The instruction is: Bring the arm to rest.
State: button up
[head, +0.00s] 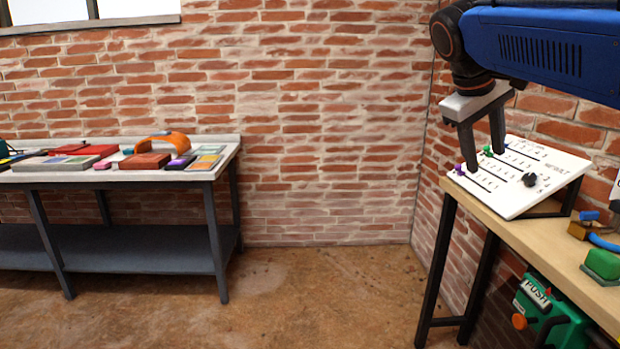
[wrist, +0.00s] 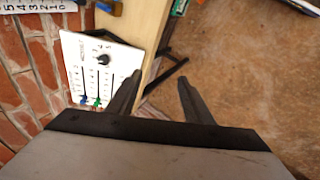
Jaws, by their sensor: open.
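My gripper (head: 482,148) hangs from my blue arm at the upper right of the head view, with its fingers pointing down. Its jaws are open and nothing shows between them. In the wrist view my gripper (wrist: 160,82) shows two spread dark fingers, with the bench edge and floor beyond. In the head view the fingers overlap the left part of a white slider panel (head: 540,172), which stands tilted on the wooden bench. Whether they touch the panel cannot be told.
The panel carries a black knob (head: 529,179) and coloured sliders. A wooden bench (head: 470,197) runs along the right brick wall, with a green block (head: 603,264) on it. A grey table (head: 200,176) with several items stands at left. Open floor (head: 320,295) lies between.

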jog(key=s+a+f+m+y, duration=0.1)
jog(key=s+a+f, duration=0.1)
jog(key=s+f, duration=0.5)
jog(key=s+a+f+m+t+y, duration=0.1)
jog(key=s+f, duration=0.6)
jog(key=f, duration=0.7)
jog(key=s+a+f+m+y, duration=0.1)
jog(key=s+a+f+y, duration=0.2)
jog(key=s+f, duration=0.4)
notch_tip(320, 180, down, 4)
jog(key=shift+s+a+r+t, duration=0.15)
jog(key=shift+s+t, duration=0.15)
jog(key=shift+s, duration=0.1)
